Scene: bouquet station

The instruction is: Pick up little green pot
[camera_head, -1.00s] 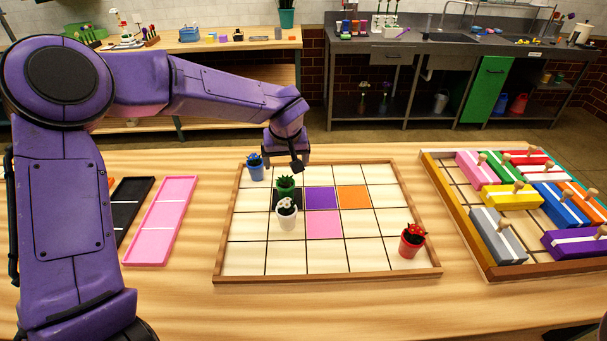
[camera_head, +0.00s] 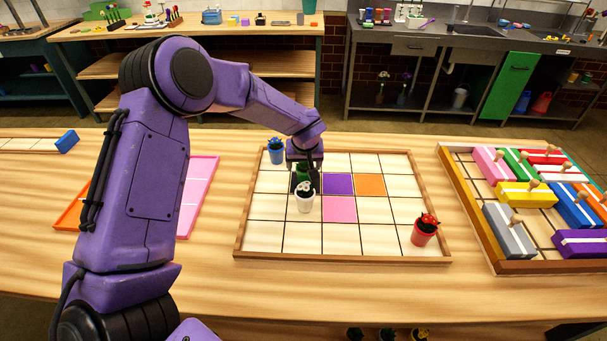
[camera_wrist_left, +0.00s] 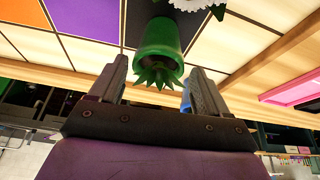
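The little green pot (camera_head: 303,173) stands on the gridded board (camera_head: 345,259), partly hidden by my left gripper (camera_head: 304,163) above it. In the left wrist view the green pot (camera_wrist_left: 160,42) and its spiky plant show between the two spread fingers of my left gripper (camera_wrist_left: 160,78). The fingers are apart with gaps on both sides of the pot, and I see no contact. My right gripper is in neither current view.
A white pot (camera_head: 305,203) stands right in front of the green one. A blue pot (camera_head: 276,155) is behind it to the left. A red pot (camera_head: 425,233) is at the board's front right corner. A tray of coloured blocks (camera_head: 521,266) lies right.

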